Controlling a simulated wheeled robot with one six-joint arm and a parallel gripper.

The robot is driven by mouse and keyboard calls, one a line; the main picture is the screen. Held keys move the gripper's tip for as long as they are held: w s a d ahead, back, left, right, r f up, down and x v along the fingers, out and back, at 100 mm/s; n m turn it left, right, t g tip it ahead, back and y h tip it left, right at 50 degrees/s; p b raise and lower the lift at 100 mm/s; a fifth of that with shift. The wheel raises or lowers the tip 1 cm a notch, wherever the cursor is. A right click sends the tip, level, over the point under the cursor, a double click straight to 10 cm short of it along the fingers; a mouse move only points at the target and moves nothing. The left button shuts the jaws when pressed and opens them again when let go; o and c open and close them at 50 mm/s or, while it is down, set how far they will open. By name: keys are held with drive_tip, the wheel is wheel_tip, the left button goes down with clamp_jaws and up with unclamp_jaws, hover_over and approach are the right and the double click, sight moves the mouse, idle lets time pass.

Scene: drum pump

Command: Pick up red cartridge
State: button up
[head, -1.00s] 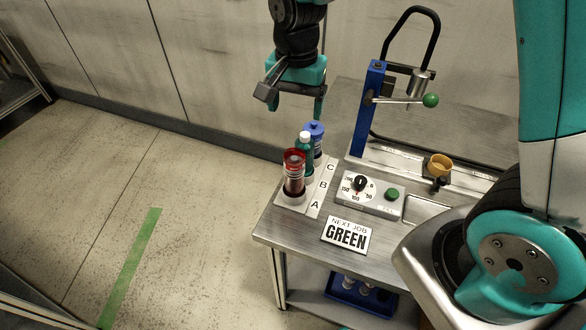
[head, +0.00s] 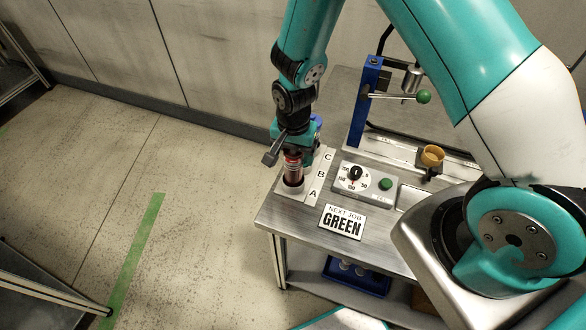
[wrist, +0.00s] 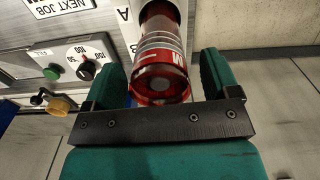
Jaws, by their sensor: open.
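The red cartridge (head: 293,172) stands upright in its white holder at slot A, at the table's left end. In the wrist view the red cartridge (wrist: 160,55) lies between the two green fingers of my gripper (wrist: 168,80). The fingers are open, with a gap on each side of the cartridge. In the head view my gripper (head: 293,150) is over the cartridge's top and hides part of it. The green cartridge is hidden behind my gripper; only a bit of the blue cartridge's cap (head: 317,120) shows.
A dial box (head: 364,186) with a green button and a "NEXT JOB GREEN" sign (head: 342,222) stand right of the holder. A blue bin (head: 355,278) is on the lower shelf.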

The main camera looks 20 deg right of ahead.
drive_tip(key=shift+f, duration=1.2)
drive_tip(key=c, duration=1.4)
drive_tip(key=shift+r, duration=0.1)
